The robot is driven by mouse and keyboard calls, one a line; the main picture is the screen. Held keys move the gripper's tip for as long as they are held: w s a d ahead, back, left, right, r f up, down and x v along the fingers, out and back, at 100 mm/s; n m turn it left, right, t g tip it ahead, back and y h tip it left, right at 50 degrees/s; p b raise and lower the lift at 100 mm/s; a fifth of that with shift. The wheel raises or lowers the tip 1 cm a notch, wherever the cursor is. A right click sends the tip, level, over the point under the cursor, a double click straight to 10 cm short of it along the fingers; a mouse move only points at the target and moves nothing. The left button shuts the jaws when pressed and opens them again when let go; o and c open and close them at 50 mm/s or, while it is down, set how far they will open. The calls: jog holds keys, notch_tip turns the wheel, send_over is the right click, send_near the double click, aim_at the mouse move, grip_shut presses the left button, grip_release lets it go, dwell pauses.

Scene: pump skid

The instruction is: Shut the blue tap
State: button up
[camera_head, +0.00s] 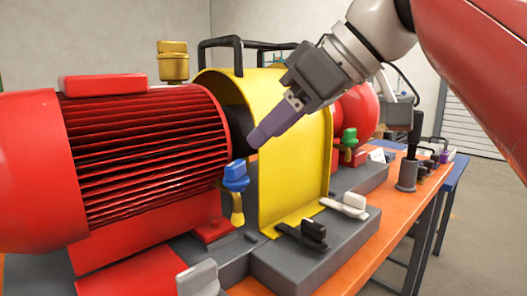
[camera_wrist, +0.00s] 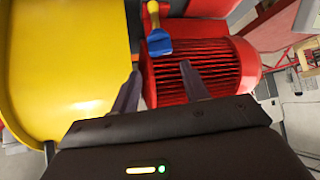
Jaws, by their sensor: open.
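The blue tap (camera_head: 236,175) stands between the red motor and the yellow guard, with a blue handle on a brass-yellow stem. In the wrist view the blue tap (camera_wrist: 158,42) is at the top, beyond the fingertips. My gripper (camera_head: 254,140) hangs just above and slightly right of the tap in the head view. In the wrist view my gripper (camera_wrist: 161,75) has its two fingers apart with nothing between them. I cannot tell whether the fingers touch anything, but they look clear of the tap.
The ribbed red motor (camera_head: 145,150) is close on the left, and the curved yellow guard (camera_head: 290,165) close on the right. A green tap (camera_head: 349,138) stands behind the guard. Black (camera_head: 314,233), white (camera_head: 350,203) and grey (camera_head: 197,278) handles sit low in front.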

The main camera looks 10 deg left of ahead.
aim_at(237, 163)
jog(key=b+x, duration=0.1)
jog(key=x, duration=0.6)
jog(key=shift+a+f, duration=0.1)
jog(key=shift+a, duration=0.05)
jog(key=shift+c, duration=0.3)
jog(key=c, duration=0.6)
jog(key=shift+s+a+m+t+h, duration=0.1)
jog(key=shift+m+t+h, duration=0.3)
jog(key=shift+m+t, duration=0.5)
jog(key=shift+s+m+t+h, duration=0.1)
jog(key=shift+m+t+h, duration=0.4)
jog(key=shift+m, duration=0.7)
jog(key=shift+c, duration=0.2)
jog(key=o, duration=0.7)
